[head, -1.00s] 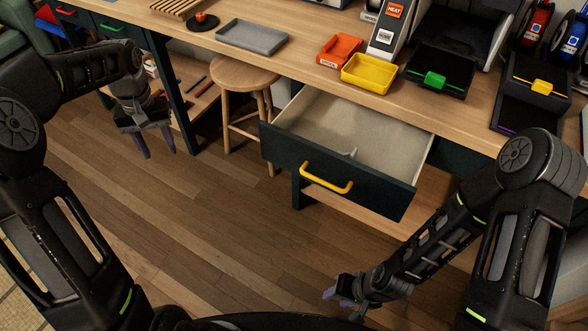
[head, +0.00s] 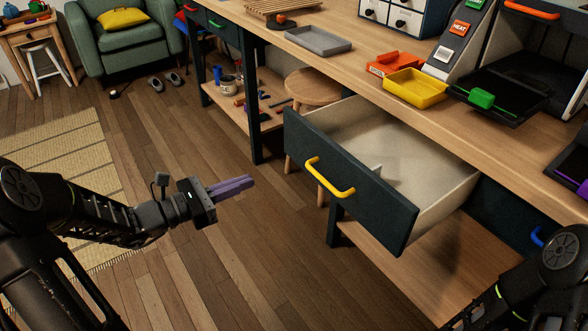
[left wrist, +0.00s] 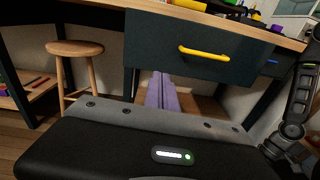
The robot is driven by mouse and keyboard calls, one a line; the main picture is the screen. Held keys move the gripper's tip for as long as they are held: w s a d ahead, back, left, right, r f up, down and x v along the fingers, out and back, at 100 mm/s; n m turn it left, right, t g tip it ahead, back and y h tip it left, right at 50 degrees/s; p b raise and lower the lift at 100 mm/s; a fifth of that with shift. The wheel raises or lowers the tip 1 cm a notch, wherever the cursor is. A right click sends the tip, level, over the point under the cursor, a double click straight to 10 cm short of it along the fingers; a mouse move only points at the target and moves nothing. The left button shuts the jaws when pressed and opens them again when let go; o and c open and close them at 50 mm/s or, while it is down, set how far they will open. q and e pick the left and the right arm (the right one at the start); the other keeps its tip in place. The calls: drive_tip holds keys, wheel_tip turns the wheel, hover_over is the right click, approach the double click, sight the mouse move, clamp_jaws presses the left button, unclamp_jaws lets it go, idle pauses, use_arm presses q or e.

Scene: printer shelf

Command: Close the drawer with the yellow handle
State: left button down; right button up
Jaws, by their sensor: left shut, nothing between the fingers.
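The drawer (head: 350,185) with the yellow handle (head: 330,178) is pulled well out from under the wooden desk. Its front is dark teal and its inside is pale. It also shows in the left wrist view, with the yellow handle (left wrist: 204,53) above and to the right of my fingertips. My left gripper (head: 250,182) is shut and empty, its purple fingers pointing right toward the drawer front, with a gap between them. The left fingers (left wrist: 162,92) show together in the left wrist view. Part of my right arm shows at the bottom right; its gripper is not clearly visible.
A wooden stool (head: 312,88) stands behind the drawer's left side. The desk (head: 350,62) carries a grey tray (head: 318,40), a yellow bin (head: 415,88) and a printer. Another drawer with a blue handle (head: 537,237) is to the right. The floor before the drawer is clear.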

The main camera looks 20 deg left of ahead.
sight(301, 151)
use_arm(q)
drive_tip(key=shift+w+a+r+n+t, duration=0.35)
drive_tip(key=shift+a+n+t, duration=0.05)
drive_tip(key=shift+a, duration=0.05)
drive_tip(key=shift+w+d, duration=0.1)
drive_tip(key=shift+w, duration=0.05)
drive_tip(key=b+x, duration=0.3)
drive_tip(key=x, duration=0.9)
drive_tip(key=shift+w+d+f, duration=0.2)
drive_tip(key=shift+w, duration=0.15)
drive_tip(key=shift+w+d, duration=0.3)
drive_tip(key=shift+w, duration=0.1)
